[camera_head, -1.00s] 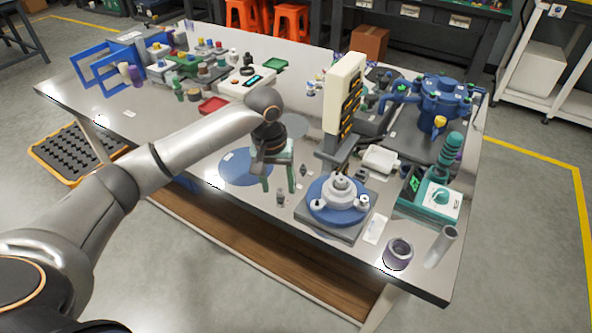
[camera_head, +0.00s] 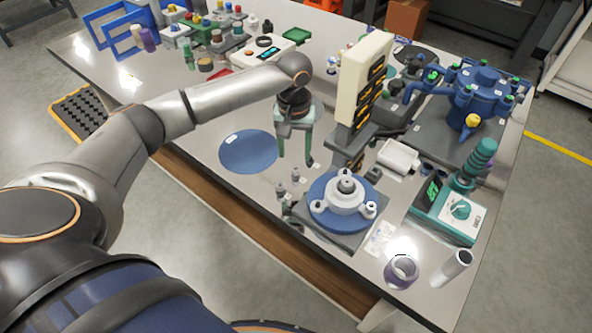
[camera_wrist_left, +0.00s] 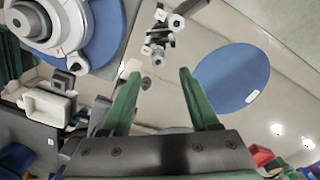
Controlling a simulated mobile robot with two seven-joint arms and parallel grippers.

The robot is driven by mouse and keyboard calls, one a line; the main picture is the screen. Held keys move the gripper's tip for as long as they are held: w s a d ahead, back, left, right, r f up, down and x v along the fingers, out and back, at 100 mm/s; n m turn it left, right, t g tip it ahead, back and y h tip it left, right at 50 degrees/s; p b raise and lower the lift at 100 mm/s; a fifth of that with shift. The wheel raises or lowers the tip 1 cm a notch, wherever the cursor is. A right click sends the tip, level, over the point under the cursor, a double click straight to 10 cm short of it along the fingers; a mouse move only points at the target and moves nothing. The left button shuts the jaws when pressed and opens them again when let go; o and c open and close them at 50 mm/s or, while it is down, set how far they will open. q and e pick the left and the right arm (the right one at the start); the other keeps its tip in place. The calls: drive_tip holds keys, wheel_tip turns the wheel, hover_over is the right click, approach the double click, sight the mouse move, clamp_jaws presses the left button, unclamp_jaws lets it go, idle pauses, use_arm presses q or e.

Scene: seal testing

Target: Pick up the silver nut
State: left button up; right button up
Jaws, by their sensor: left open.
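My left gripper (camera_head: 296,160) points down over the table between the blue disc and the seal fixture. It is open and empty, its green fingers apart. A small silver hex nut (camera_wrist_left: 177,22) shows beyond the fingertips, near the top edge, among a few small metal parts. In the head view, these small metal parts (camera_head: 281,189) stand in front of the gripper; which of them is the nut is too small to tell. My right gripper is not in view.
A blue round fixture (camera_head: 324,213) on a grey plate stands right of the small parts. A tall cream panel (camera_head: 360,78) rises close right of the gripper. A flat blue disc (camera_head: 247,152) lies left. A teal meter (camera_head: 446,217) stands further right.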

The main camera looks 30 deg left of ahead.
sight(295, 170)
use_arm(q)
drive_tip(key=shift+d+f+b, duration=0.1)
drive_tip(key=shift+f+b, duration=0.3)
drive_tip(key=shift+f, duration=2.4)
drive_tip(key=shift+c, duration=0.3)
clamp_jaws()
